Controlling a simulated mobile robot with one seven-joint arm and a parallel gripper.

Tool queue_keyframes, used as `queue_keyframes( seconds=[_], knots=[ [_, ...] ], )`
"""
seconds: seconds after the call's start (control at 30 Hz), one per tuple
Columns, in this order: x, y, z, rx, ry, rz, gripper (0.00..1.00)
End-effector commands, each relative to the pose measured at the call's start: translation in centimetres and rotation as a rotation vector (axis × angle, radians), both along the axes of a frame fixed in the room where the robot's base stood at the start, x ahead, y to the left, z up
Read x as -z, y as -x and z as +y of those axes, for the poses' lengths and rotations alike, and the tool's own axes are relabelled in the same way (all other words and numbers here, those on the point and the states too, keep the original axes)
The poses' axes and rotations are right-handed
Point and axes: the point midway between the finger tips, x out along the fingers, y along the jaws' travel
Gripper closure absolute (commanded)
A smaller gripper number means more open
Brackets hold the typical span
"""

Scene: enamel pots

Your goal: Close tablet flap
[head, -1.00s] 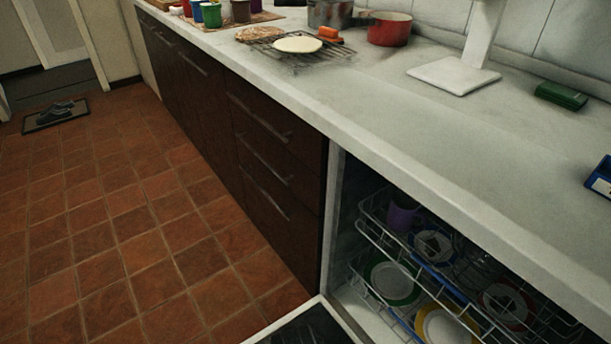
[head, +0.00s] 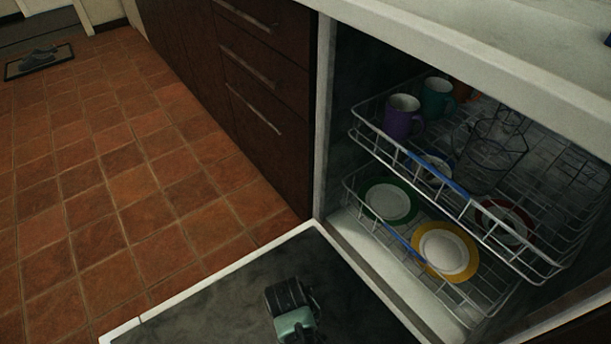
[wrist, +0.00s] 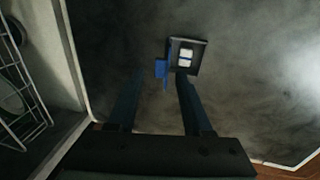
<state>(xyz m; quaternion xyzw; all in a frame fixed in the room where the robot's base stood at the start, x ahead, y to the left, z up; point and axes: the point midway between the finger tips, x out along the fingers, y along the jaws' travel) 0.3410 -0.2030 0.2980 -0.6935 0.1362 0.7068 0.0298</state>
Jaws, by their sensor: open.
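The tablet compartment (wrist: 187,56) is a dark-framed recess in the inner face of the lowered dishwasher door, with white shapes inside. Its blue flap (wrist: 160,68) stands out at the left side of the recess, so the compartment is open. In the wrist view my gripper (wrist: 157,78) is open and empty, with its two fingers pointing towards the compartment. The flap shows between and just beyond the fingertips; I cannot tell whether they touch. In the head view my wrist is over the door, and the compartment cannot be made out there.
The dishwasher door (head: 225,290) lies lowered over the tiled floor (head: 130,190). The upper rack (head: 470,215) holds mugs and the lower rack (head: 480,290) holds plates. Drawers (head: 250,75) stand left of the opening, and the countertop (head: 440,30) runs above.

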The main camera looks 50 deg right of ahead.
Motion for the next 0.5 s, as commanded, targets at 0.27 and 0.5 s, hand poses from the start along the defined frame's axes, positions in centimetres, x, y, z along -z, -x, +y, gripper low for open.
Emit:
queue_keyframes(
  seconds=[0.27,0.5],
  knots=[
    [2.3,0.0,-0.4,0.000,0.000,-0.001,0.50],
    [2.3,0.0,-0.4,0.000,0.000,-0.001,0.50]
  ],
)
